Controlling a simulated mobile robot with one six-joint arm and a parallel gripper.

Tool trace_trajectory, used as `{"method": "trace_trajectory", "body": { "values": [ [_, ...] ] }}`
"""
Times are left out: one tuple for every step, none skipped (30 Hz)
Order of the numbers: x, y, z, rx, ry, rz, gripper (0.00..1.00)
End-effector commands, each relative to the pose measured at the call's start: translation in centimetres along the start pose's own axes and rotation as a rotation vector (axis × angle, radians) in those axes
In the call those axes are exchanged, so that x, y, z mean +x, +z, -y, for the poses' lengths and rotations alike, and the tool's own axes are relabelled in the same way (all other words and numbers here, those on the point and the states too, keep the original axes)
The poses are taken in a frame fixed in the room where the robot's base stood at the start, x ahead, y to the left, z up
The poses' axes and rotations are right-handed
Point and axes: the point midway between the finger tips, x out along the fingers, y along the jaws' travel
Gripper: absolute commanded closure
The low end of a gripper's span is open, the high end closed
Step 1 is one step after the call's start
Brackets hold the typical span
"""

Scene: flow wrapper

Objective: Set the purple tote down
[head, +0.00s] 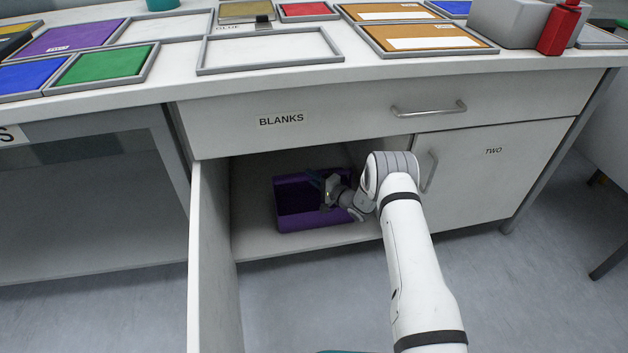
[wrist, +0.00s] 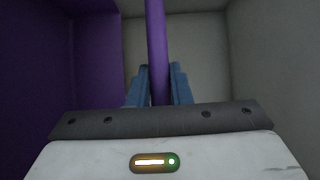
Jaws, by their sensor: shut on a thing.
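The purple tote (head: 316,224) is inside the open cupboard below the BLANKS drawer, at or just above the cupboard floor; I cannot tell whether it touches. It looks upright, with its opening showing dark inside. My gripper (head: 328,186) reaches in from the right and is at the tote's right side. In the wrist view the blue fingers (wrist: 159,88) are shut on a purple wall or rim of the tote (wrist: 157,45), which runs between them. More of the tote's purple side fills the left of that view. My wrist hides part of the tote's right end.
The open cupboard door (head: 215,260) stands at the left of the opening. The cupboard floor (head: 262,245) is bare around the tote. The BLANKS drawer (head: 350,112) is shut above, and the TWO door (head: 490,175) is shut at right. Coloured trays lie on the worktop.

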Motion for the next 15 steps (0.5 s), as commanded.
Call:
{"method": "trace_trajectory", "body": {
  "values": [
    [0.06,-0.04,0.31,-0.002,-0.003,0.0,1.0],
    [0.06,-0.04,0.31,-0.002,-0.003,0.0,1.0],
    [0.06,-0.03,0.3,-0.002,-0.003,0.0,1.0],
    [0.06,-0.03,0.28,-0.002,-0.003,0.0,1.0],
    [0.06,-0.02,0.21,-0.001,-0.003,0.0,1.0],
    [0.06,-0.02,0.09,-0.001,-0.003,0.0,1.0],
    [0.06,-0.02,0.0,-0.001,-0.003,0.0,1.0],
    [0.03,0.02,-0.1,0.0,0.0,0.0,0.8],
    [0.03,0.02,-0.08,0.0,0.0,0.001,0.76],
    [0.03,0.03,-0.08,0.0,0.0,0.001,0.74],
    [0.03,0.03,-0.08,0.0,0.0,0.001,0.71],
    [0.04,0.04,-0.09,0.0,0.0,0.001,0.68],
    [0.04,0.04,-0.09,0.0,0.0,0.001,0.66],
    [0.04,0.04,-0.09,0.0,0.0,0.001,0.63],
    [0.04,0.04,-0.08,0.0,0.0,0.001,0.6]
  ]
}}
